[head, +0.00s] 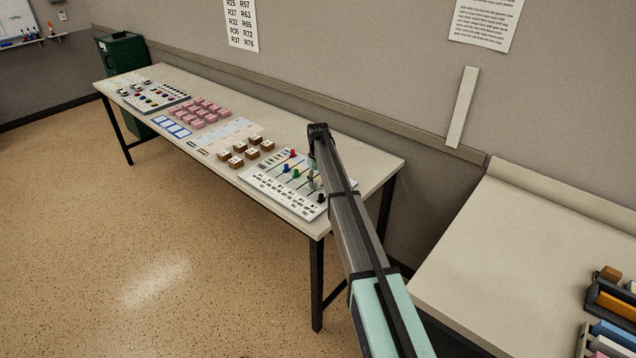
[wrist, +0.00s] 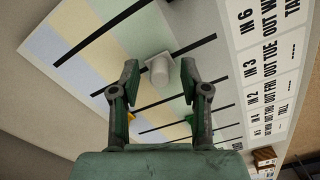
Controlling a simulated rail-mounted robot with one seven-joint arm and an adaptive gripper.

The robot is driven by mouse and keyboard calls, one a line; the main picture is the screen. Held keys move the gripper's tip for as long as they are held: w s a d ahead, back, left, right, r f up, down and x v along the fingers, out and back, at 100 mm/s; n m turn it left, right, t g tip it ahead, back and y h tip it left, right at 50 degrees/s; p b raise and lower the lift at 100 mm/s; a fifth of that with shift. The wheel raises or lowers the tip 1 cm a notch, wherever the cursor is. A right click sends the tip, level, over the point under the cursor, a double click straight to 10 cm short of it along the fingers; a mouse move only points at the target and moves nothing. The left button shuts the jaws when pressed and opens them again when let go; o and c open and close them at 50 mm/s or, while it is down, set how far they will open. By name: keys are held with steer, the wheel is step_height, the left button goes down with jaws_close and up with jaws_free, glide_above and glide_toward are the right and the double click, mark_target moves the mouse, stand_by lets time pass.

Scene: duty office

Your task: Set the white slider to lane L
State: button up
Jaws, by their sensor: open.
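The white slider (wrist: 160,68) is a pale knob on a square base, on a black slot of the slider panel (wrist: 88,42). In the wrist view it stands between the fingertips of my gripper (wrist: 159,78), with visible gaps on both sides. My gripper is open. In the head view my gripper (head: 313,167) is over the right part of the panel (head: 262,180), and I cannot make out the white slider there. The panel has pale blue, yellow and green bands across its slots. No lane letter is legible.
A green slider (wrist: 191,118) and a yellow slider (wrist: 131,116) sit on neighbouring slots near my fingers. Red (head: 292,153), blue (head: 285,168) and black (head: 321,198) knobs also show on the panel. Brown blocks (head: 252,153) stand left of it on the table (head: 352,158).

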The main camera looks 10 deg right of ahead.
mark_target(318, 182)
step_height(318, 182, up, 12)
stand_by(0.5)
steer(key=shift+s+f, duration=0.1)
